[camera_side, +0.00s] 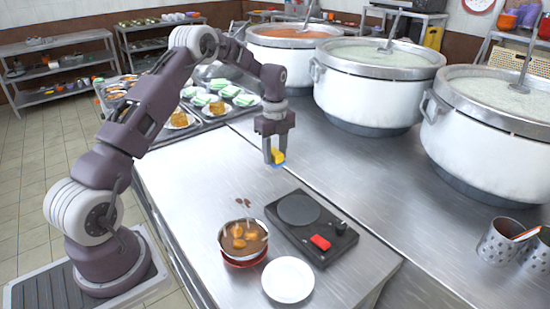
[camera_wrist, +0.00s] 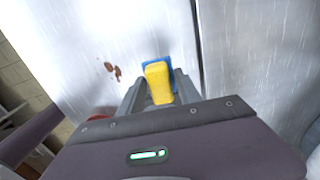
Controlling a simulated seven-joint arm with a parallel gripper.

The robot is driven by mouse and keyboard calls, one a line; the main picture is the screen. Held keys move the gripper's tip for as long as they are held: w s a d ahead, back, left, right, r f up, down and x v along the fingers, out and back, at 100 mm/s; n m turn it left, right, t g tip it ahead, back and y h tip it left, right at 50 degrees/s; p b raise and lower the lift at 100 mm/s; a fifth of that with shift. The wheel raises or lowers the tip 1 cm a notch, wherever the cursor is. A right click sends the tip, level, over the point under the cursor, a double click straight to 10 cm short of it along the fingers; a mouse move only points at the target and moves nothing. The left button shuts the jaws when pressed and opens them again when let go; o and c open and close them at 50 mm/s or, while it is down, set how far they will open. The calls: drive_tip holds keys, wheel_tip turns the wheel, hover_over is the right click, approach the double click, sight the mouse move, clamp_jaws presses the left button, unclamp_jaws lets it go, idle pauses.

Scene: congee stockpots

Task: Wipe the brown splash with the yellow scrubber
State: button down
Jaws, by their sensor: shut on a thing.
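My gripper (camera_side: 274,151) is shut on the yellow scrubber (camera_side: 278,156), which has a blue pad on its underside. It holds the scrubber over the steel counter, near the back of the near section; I cannot tell the exact height. In the wrist view the scrubber (camera_wrist: 158,82) sits between the two fingers. The brown splash (camera_side: 243,202) is a few small spots on the counter, in front of and left of the gripper in the side view. In the wrist view the splash (camera_wrist: 113,70) lies left of the scrubber, apart from it.
Large stockpots (camera_side: 372,95) line the back right. Trays of food (camera_side: 205,103) sit behind. The counter left of the splash is clear.

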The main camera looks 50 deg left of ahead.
drive_tip(key=c, duration=1.6)
unclamp_jaws()
drive_tip(key=c, duration=0.4)
drive_tip(key=s+a+f+n, duration=0.1)
drive_tip(key=s+a+n, duration=0.3)
drive_tip(key=s, duration=0.1)
drive_tip(key=n, duration=0.5)
hover_over(235, 193)
drive_tip(key=f, duration=0.1)
drive_tip(key=shift+s+d+f, duration=0.1)
drive_tip(key=shift+s+f, duration=0.05)
drive_tip(key=shift+f, duration=1.1)
drive_tip(key=shift+s+d+f, duration=0.1)
drive_tip(key=shift+s+f, duration=0.05)
drive_tip(key=shift+f, duration=1.15)
drive_tip(key=shift+s+f, duration=0.15)
drive_tip(key=shift+f, duration=1.1)
drive_tip(key=shift+d+f, duration=0.2)
drive_tip(key=shift+f, duration=0.05)
drive_tip(key=shift+d, duration=0.4)
drive_tip(key=shift+c, duration=0.8)
drive_tip(key=shift+d, duration=4.4)
drive_tip(key=shift+a, duration=5.1)
drive_tip(key=shift+w, duration=0.4)
drive_tip(key=shift+d, duration=4.9)
drive_tip(key=shift+a, duration=4.95)
wheel_tip(235, 193, up, 8)
